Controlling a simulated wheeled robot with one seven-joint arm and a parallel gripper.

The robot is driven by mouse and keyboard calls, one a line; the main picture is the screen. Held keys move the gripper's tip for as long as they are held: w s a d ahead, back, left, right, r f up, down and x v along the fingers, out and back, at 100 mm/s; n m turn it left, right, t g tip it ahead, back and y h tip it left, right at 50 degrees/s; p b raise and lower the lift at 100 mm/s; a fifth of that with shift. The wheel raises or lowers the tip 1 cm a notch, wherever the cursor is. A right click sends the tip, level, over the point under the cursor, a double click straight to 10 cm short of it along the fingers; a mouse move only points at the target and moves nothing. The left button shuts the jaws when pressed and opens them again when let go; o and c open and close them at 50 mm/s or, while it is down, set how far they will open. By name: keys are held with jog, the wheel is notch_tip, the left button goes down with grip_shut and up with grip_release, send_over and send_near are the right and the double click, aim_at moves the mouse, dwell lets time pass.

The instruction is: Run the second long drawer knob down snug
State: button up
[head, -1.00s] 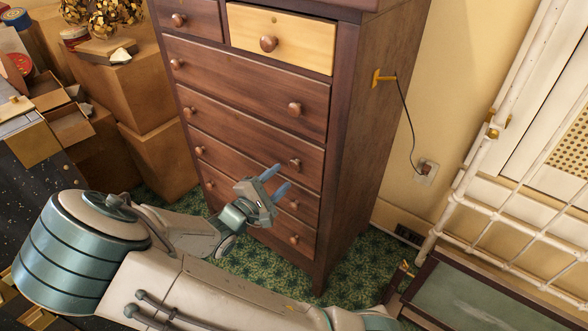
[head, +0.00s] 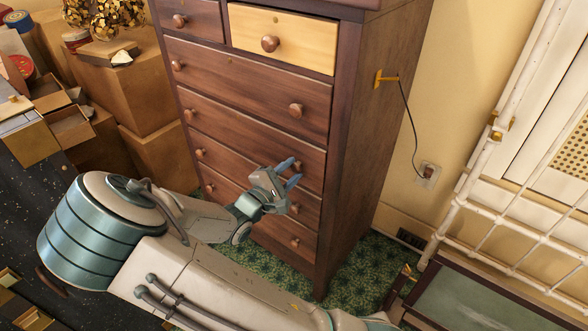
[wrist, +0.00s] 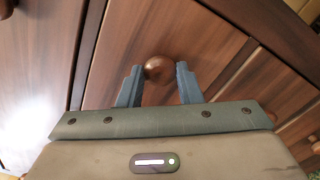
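The second long drawer (head: 240,135) is in the dark wood dresser, shut in its front. Its right round wooden knob (head: 298,167) is partly covered by my fingers in the head view. My gripper (head: 289,172) is at this knob, its two blue-grey fingers apart. In the wrist view the knob (wrist: 158,69) sits between and just beyond the open fingertips (wrist: 160,78). The left fingertip is close to the knob's edge; a wider gap shows on the right. I cannot tell whether the knob is touched or loose. The drawer's left knob (head: 189,115) is clear.
Other knobs sit above (head: 296,110) and below (head: 294,207) on the same side. A pale drawer (head: 283,40) is at the top. Cardboard boxes (head: 155,85) crowd the left. A white metal frame (head: 470,160) stands right. Green patterned carpet (head: 350,275) is partly clear.

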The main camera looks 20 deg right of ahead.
jog(key=shift+f+m+b, duration=0.3)
jog(key=shift+m+b, duration=0.4)
jog(key=shift+b, duration=0.2)
jog(key=shift+m+b, duration=0.5)
jog(key=shift+r+m, duration=0.3)
jog(key=shift+m, duration=0.2)
jog(key=shift+f+m+b, duration=0.3)
jog(key=shift+m+b, duration=0.4)
jog(key=shift+b, duration=0.55)
jog(key=shift+r+m+b, duration=0.1)
jog(key=shift+m+b, duration=0.7)
jog(key=shift+r, duration=0.2)
